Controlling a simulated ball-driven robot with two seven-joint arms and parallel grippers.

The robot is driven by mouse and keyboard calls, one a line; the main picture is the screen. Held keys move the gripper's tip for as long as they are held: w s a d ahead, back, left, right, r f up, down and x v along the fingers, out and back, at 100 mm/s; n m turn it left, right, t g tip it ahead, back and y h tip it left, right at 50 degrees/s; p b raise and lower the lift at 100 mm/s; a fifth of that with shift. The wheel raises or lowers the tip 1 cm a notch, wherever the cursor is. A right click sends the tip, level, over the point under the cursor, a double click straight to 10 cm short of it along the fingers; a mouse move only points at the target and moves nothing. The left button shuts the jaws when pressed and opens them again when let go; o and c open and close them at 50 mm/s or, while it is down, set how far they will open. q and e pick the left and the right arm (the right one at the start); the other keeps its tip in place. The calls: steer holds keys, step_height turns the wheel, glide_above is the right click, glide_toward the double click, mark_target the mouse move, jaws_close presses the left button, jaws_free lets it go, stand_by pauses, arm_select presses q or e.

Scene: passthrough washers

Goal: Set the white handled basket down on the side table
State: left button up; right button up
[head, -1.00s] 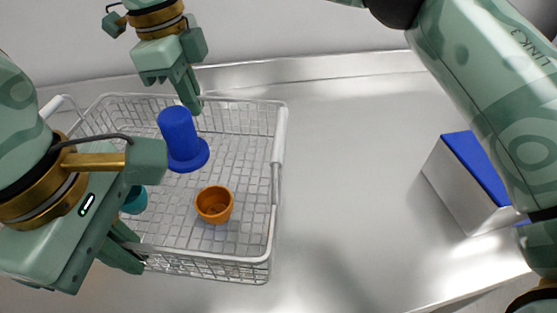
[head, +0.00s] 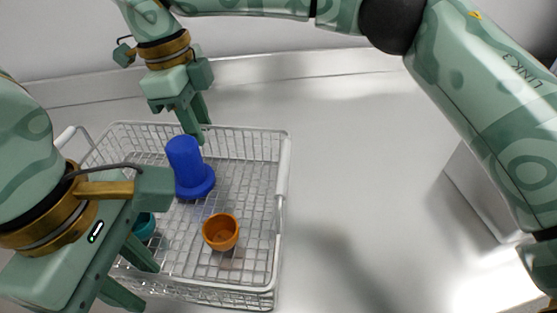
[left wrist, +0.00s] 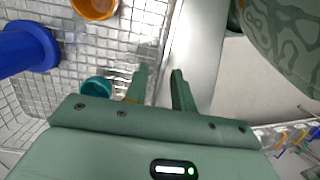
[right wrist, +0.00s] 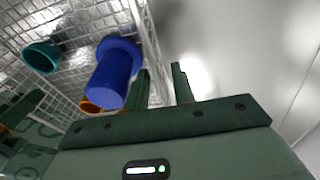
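The white handled basket (head: 283,190) is a wire basket at the left of the head view, level or nearly so. It holds a blue hat-shaped piece (head: 187,165), an orange cup (head: 220,232) and a teal cup (head: 144,226). My left gripper (head: 140,283) is shut on its near wall; in the left wrist view the fingers (left wrist: 160,78) straddle the wire wall. My right gripper (head: 198,136) is shut on its far wall, also seen in the right wrist view (right wrist: 162,75). The basket is over a pale metal surface (head: 340,170); I cannot tell whether it touches.
A pale box (head: 480,195) stands on the surface at the right, partly behind my right arm. The surface between basket and box is clear. A low ledge (head: 300,66) runs along the back wall. Small coloured items (left wrist: 290,138) show at the left wrist view's right edge.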

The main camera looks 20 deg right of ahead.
arm_select(q)
steer(key=shift+w+r, duration=0.1)
steer(key=shift+r, duration=0.05)
step_height(320, 180, up, 12)
steer(key=w+a, duration=0.1)
steer(key=shift+a+f, duration=0.25)
steer(key=shift+a, duration=0.05)
arm_select(e)
step_height(320, 180, up, 12)
steer(key=w+a, duration=0.1)
steer(key=shift+w+a+f, duration=0.15)
steer(key=shift+w+a, duration=0.05)
steer(key=shift+a, duration=0.1)
